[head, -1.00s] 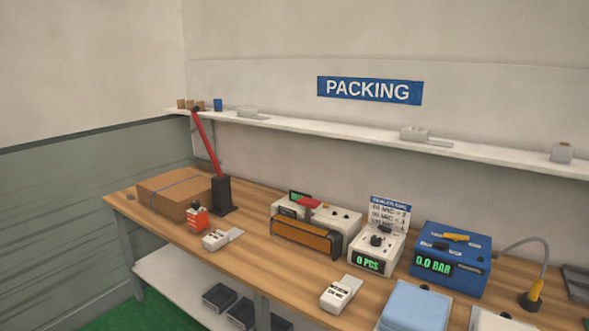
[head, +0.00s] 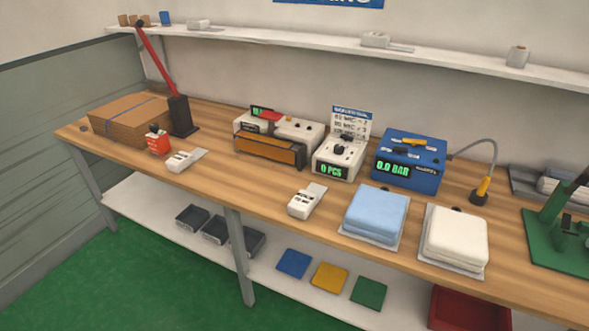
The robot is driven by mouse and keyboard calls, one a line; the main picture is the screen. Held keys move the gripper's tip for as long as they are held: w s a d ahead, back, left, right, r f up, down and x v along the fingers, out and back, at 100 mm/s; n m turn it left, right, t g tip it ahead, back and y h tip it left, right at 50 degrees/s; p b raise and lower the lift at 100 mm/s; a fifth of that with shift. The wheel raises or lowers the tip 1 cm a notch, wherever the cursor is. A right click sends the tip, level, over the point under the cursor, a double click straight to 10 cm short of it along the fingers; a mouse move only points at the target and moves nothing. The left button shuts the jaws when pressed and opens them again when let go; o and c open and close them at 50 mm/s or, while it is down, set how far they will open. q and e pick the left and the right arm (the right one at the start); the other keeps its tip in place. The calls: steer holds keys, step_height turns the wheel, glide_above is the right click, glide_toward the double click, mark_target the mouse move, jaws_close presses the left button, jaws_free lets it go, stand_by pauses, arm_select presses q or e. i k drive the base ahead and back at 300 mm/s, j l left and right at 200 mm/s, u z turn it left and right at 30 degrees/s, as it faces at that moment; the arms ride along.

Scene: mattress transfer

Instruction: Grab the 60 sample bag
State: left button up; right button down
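A small white bag-like packet (head: 301,203) with dark printing lies near the front edge of the wooden bench, left of the folded blue stack. A second similar white packet (head: 181,162) lies farther left, beside a small red box. The printing on both is too small to read, so I cannot tell which is marked 60. Neither of my grippers is in view.
On the wooden bench (head: 250,190) stand a sealer (head: 270,152), a white counter (head: 338,160) reading 0 PCS, a blue pressure unit (head: 410,160), a folded blue stack (head: 375,213), a white stack (head: 453,238) and a green press (head: 560,238). A red bin (head: 468,310) is below.

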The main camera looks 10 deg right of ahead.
mark_target(179, 162)
steer(key=i+j, duration=0.35)
steer(key=i+j+z, duration=0.15)
steer(key=i+j, duration=0.2)
steer(key=j, duration=0.1)
